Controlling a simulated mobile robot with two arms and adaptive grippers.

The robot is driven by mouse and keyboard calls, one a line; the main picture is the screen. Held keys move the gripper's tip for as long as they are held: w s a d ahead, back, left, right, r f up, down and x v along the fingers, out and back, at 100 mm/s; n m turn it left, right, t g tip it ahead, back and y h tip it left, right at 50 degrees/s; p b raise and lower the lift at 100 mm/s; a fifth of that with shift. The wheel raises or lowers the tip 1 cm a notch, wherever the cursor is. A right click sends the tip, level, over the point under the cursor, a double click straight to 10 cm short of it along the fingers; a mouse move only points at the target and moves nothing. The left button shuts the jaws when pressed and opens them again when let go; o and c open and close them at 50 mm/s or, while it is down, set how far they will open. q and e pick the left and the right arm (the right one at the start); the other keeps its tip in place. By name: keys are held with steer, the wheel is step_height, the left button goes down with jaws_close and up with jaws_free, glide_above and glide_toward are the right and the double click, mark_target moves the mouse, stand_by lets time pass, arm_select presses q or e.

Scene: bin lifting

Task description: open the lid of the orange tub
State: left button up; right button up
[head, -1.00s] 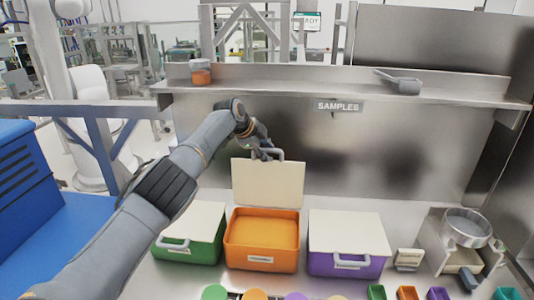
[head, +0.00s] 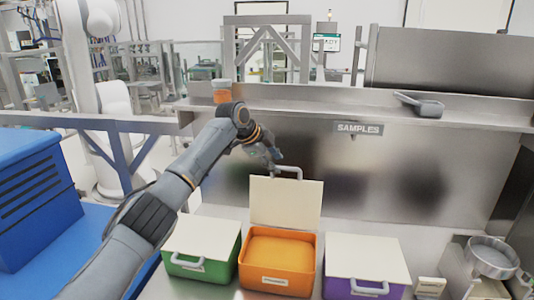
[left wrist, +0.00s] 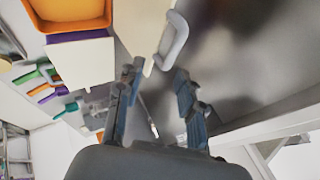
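The orange tub (head: 277,278) stands in the middle of the row, with orange contents showing inside. Its cream lid (head: 286,203) stands up, raised at the tub's back edge, with its grey handle (head: 291,170) at the top. In the left wrist view the handle (left wrist: 173,42) and the lid's edge (left wrist: 146,50) lie just beyond the fingertips. My left gripper (head: 273,163) is beside the handle, at its left. In the left wrist view its two fingers (left wrist: 156,72) are apart with nothing between them. My right gripper is not in view.
A green tub (head: 200,270) stands left of the orange one and a purple tub (head: 364,290) right of it, both with lids down. A steel back wall (head: 420,170) rises behind them under a shelf (head: 340,103) holding a grey scoop (head: 420,106).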

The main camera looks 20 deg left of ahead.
arm_select(q)
steer(key=v, duration=0.4)
steer(key=shift+s+r, duration=0.2)
steer(key=shift+r, duration=0.05)
